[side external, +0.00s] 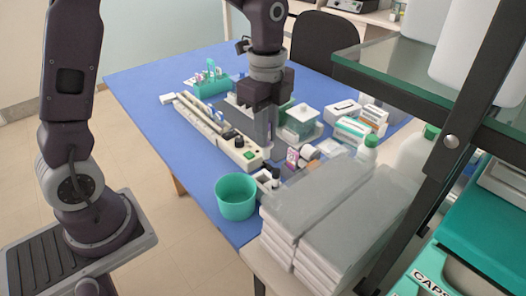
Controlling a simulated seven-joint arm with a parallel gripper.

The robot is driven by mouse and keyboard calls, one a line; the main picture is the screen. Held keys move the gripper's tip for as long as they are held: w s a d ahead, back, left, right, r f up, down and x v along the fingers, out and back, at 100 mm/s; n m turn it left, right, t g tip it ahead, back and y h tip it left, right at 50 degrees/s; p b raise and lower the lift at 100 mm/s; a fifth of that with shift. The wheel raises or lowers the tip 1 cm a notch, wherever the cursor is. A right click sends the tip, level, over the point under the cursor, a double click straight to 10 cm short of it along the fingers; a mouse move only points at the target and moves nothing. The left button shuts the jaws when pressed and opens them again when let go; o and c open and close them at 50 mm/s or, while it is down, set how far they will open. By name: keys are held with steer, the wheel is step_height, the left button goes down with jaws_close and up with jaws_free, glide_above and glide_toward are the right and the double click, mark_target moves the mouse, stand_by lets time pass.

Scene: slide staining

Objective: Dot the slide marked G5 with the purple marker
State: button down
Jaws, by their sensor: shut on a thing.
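My gripper (265,97) points down over the middle of the blue table, above and behind the white power strip. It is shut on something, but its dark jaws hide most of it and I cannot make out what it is. A teal rack (211,85) with several small upright items stands to its left, further back. I cannot pick out the purple marker for certain. No slide marked G5 can be read at this size; the area behind and below the gripper is partly hidden.
A long white power strip (213,129) lies in front of the gripper. A green cup (236,197) stands at the table's near edge. Grey-topped stacks (318,195), small boxes (354,129) and bottles crowd the right. The blue table's left part (150,80) is clear.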

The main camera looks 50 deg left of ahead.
steer(key=w+d+r, duration=0.2)
steer(key=w+r, duration=0.2)
steer(key=w, duration=0.4)
steer(key=shift+a+f, duration=0.1)
steer(key=shift+f, duration=2.1)
steer(key=shift+f, duration=0.4)
step_height(320, 180, up, 6)
stand_by(0.5)
